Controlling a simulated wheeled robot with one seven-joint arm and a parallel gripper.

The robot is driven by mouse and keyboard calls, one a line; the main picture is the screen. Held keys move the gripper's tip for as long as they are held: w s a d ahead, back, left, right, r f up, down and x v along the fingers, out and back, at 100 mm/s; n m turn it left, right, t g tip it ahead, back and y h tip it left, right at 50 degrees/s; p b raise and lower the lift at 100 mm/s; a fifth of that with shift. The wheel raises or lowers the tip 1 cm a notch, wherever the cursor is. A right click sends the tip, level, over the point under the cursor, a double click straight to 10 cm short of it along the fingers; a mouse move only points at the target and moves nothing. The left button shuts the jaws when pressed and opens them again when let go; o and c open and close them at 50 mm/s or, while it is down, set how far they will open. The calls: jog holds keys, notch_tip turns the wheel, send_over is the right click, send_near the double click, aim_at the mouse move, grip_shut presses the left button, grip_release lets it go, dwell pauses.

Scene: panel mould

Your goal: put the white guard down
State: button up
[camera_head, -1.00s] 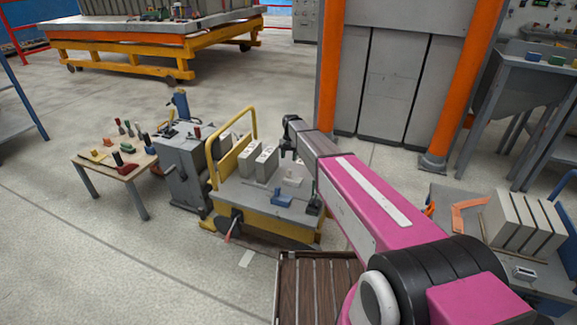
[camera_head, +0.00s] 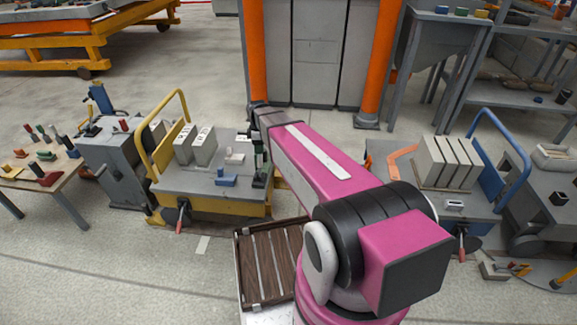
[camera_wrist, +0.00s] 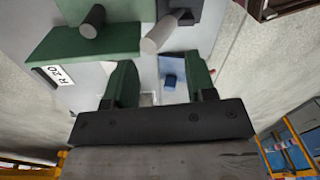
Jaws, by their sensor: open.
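My gripper (camera_wrist: 160,78) is open in the wrist view, with its two dark green fingers apart. A small pale piece shows low between them, too cut off to name, and a blue block (camera_wrist: 171,80) lies beyond. In the head view, a small whitish piece, likely the white guard (camera_head: 235,158), rests on the grey top of the yellow cart (camera_head: 212,208). It sits behind a blue block and beside two upright pale blocks. The end of my arm is over the cart's right side. My fingers are hard to make out there.
A small table (camera_head: 66,180) with coloured-handled tools stands left of the cart. A slatted wooden tray (camera_head: 240,268) is in front. A blue-handled cart (camera_head: 384,152) bears pale slabs and an orange angle piece at right. Orange posts (camera_head: 257,60) stand behind.

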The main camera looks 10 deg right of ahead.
jog(key=s+d+r+m, duration=0.1)
jog(key=s+d+m, duration=0.3)
jog(key=s+m, duration=0.4)
jog(key=s+d+r+m, duration=0.1)
jog(key=s+d+m, duration=0.4)
jog(key=s, duration=0.5)
jog(key=shift+r+m+t, duration=0.3)
jog(key=shift+m+t, duration=0.1)
jog(key=shift+m, duration=1)
jog(key=shift+s, duration=0.1)
